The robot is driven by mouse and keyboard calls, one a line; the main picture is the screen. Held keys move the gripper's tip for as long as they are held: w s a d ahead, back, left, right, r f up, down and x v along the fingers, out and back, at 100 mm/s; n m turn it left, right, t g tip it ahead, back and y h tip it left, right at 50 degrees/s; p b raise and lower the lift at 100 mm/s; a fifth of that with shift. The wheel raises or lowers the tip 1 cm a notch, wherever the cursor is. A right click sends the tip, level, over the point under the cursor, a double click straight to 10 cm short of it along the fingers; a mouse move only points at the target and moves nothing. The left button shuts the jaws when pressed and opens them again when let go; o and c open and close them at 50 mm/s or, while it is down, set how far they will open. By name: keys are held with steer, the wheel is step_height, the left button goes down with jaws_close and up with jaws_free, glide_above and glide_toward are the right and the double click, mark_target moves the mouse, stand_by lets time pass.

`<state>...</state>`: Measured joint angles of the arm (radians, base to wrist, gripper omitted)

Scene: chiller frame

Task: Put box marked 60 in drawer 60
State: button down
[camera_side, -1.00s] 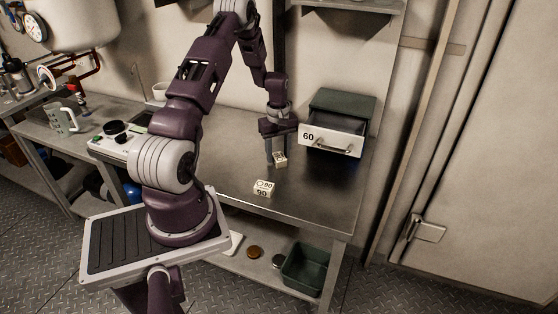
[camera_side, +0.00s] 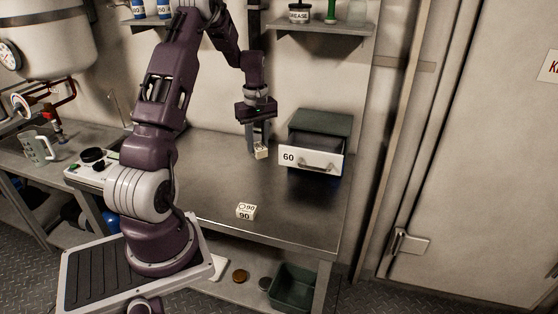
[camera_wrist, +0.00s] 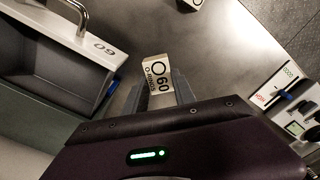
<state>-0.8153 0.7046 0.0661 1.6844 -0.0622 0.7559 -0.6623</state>
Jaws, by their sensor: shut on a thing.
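My gripper (camera_side: 259,147) is shut on a small white box marked 60 (camera_wrist: 157,82) and holds it above the bench, left of the drawer. The box also shows in the side view (camera_side: 262,152) between the fingertips. The drawer marked 60 (camera_side: 311,158) has a white front with a handle and sits in a dark green cabinet (camera_side: 320,124). It is pulled open, and its inside looks empty in the wrist view (camera_wrist: 50,62). A second white box marked 90 (camera_side: 246,211) lies on the bench toward the front.
The metal bench top (camera_side: 205,165) is clear between the box marked 90 and the cabinet. A shelf (camera_side: 320,27) with jars hangs on the wall above. A green bin (camera_side: 294,286) sits on the lower shelf. A control panel (camera_side: 92,170) is at the left.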

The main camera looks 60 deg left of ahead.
mark_target(313, 148)
step_height(313, 148, up, 13)
steer(key=w+d+m, duration=0.3)
steer(key=w+m, duration=0.1)
steer(key=w, duration=0.4)
steer(key=w+d+m, duration=0.4)
steer(key=w+m, duration=0.1)
steer(key=w, duration=0.2)
steer(key=f, duration=1.5)
steer(key=shift+w+a+f, duration=0.1)
steer(key=shift+w+f, duration=0.1)
steer(key=shift+f, duration=0.15)
steer(key=shift+f, duration=0.1)
steer(key=c, duration=1)
jaws_free()
steer(key=shift+c, duration=0.2)
